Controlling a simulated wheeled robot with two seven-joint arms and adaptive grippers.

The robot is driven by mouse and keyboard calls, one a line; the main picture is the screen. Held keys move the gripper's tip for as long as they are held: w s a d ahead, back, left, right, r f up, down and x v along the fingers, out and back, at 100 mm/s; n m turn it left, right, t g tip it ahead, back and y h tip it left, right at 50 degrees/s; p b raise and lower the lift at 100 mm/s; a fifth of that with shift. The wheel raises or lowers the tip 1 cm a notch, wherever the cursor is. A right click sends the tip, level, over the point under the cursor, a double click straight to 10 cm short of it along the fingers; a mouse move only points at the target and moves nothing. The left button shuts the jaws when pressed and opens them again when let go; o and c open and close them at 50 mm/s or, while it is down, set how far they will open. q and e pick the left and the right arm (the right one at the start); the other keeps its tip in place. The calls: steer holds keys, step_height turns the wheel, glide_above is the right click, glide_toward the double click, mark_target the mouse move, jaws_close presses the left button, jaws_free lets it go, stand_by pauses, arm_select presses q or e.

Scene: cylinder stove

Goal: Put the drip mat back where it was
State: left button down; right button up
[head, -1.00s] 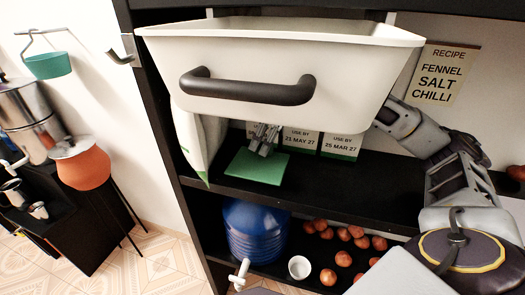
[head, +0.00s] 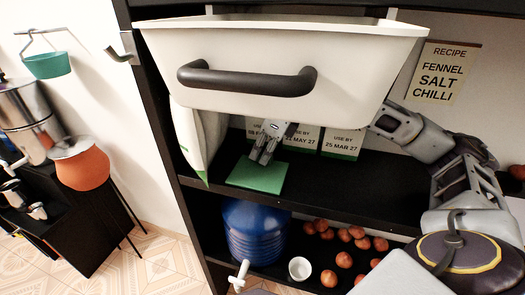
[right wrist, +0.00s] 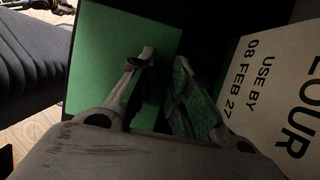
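The drip mat is a flat green square (head: 248,178) on the black shelf board, near its front edge. My right gripper (head: 265,155) points down over the mat's back right part. In the right wrist view the mat (right wrist: 110,50) lies behind the fingers. The two fingers of my right gripper (right wrist: 160,62) stand apart, with nothing seen between them. I cannot tell whether the fingertips touch the mat. My left gripper is not in view.
A white bin with a dark handle (head: 247,82) hangs over the shelf space. Use-by packets (head: 342,143) stand behind the mat, a white-green bag (head: 190,140) to its left. A blue jug (head: 254,232) and several onions (head: 343,259) occupy the shelf below.

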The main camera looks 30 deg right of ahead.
steer(key=o, duration=0.5)
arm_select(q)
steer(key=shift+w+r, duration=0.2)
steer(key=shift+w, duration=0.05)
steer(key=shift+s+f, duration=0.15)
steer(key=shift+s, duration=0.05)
arm_select(e)
steer(key=shift+r, duration=0.1)
steer(key=p+v, duration=0.1)
steer(key=v, duration=0.6)
steer(key=shift+w, duration=0.1)
steer(key=shift+r, duration=0.3)
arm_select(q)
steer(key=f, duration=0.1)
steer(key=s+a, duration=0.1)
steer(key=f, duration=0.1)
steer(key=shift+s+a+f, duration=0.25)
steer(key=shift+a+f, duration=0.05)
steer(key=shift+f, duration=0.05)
